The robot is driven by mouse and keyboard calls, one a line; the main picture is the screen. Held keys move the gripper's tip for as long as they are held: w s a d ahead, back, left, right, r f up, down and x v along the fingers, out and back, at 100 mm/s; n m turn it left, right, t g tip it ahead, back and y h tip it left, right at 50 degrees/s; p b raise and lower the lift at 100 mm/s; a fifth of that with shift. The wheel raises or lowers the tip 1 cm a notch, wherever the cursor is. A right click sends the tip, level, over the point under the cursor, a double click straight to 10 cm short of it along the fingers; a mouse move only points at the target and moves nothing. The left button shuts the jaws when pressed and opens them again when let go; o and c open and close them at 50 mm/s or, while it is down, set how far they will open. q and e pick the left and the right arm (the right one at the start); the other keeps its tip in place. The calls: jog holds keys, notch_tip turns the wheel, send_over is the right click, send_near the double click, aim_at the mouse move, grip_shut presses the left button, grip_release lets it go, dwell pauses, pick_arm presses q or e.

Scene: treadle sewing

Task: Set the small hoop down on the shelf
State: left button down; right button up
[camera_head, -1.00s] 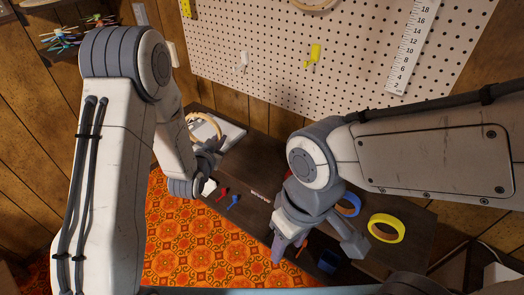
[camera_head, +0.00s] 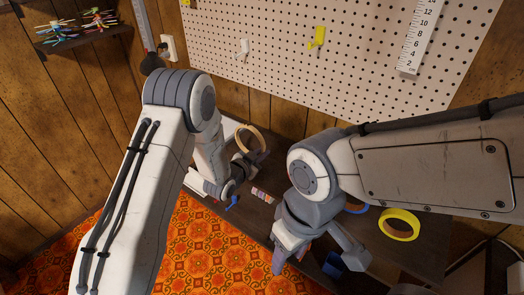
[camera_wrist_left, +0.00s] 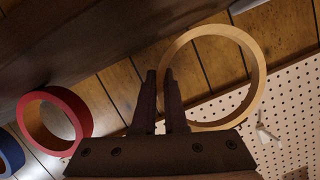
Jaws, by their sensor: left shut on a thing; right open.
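The small hoop is a pale wooden ring (camera_head: 266,142), held tilted up above the dark table (camera_head: 290,122). In the left wrist view the hoop (camera_wrist_left: 258,75) stands to the right of the fingertips, its near rim at them. My left gripper (camera_head: 243,166) is shut on that rim; in the left wrist view its fingers (camera_wrist_left: 165,95) are close together. A dark wall shelf (camera_head: 118,31) is at the upper left, apart from the hoop. My right gripper (camera_head: 318,262) is open and empty over the table's front part.
A yellow ring (camera_head: 401,226) and a blue ring (camera_head: 354,210) lie on the table at the right. A red ring (camera_wrist_left: 78,108) shows in the left wrist view. Bright spiky items (camera_head: 60,28) stand on the shelf. A pegboard (camera_head: 300,75) covers the back wall.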

pick_arm(q)
jog(key=shift+f, duration=0.7)
jog(key=shift+f+b, duration=0.4)
jog(key=shift+b, duration=0.25)
jog(key=c, duration=0.9)
grip_release()
jog(key=b+v, duration=0.1)
jog(key=v, duration=0.9)
jog(key=shift+s+a, duration=0.15)
jog(key=shift+s, duration=0.05)
